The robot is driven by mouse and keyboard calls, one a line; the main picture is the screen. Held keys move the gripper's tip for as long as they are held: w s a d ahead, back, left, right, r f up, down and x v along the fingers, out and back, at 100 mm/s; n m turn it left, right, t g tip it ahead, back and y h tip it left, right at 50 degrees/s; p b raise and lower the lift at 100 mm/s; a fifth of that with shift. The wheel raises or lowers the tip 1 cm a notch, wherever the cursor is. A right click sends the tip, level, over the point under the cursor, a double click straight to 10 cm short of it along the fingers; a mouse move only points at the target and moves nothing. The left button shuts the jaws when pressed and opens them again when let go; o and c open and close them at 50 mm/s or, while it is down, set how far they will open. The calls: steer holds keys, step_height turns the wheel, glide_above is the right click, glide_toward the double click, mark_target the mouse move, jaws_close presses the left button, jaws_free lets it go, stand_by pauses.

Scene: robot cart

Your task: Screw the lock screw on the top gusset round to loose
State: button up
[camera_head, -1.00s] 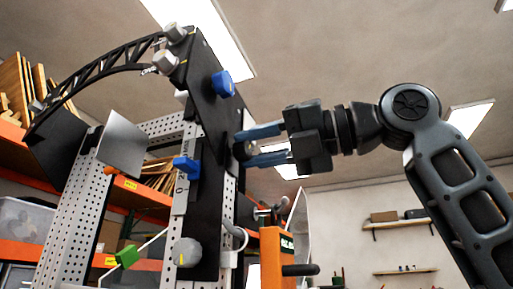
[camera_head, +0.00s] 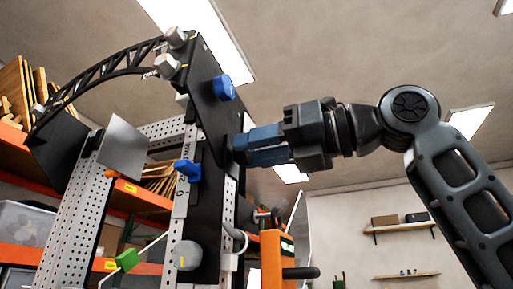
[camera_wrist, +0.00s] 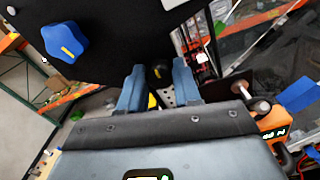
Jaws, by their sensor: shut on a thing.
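The top gusset is a black plate (camera_head: 212,110) that leans across the upper part of the perforated upright. My gripper (camera_head: 240,151) reaches in from the right, its blue fingers at the plate's right side. In the wrist view the two fingers (camera_wrist: 158,84) stand on either side of a small dark knob with a yellow mark (camera_wrist: 157,71), which I take to be the lock screw. My gripper is shut on it. In the head view the fingers hide most of this knob.
A blue knob (camera_head: 222,87) sits on the plate above my gripper, and another blue knob (camera_head: 187,170) sits lower left. A grey round knob (camera_head: 187,255) is below. An orange post (camera_head: 273,262) stands under my gripper. Room to the right is mostly free.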

steer(key=shift+f, duration=0.15)
steer(key=o, duration=1.1)
steer(key=shift+c, duration=0.2)
steer(key=b+v, duration=0.1)
steer(key=v, duration=0.6)
steer(key=shift+s+d, duration=0.15)
steer(key=shift+d, duration=0.2)
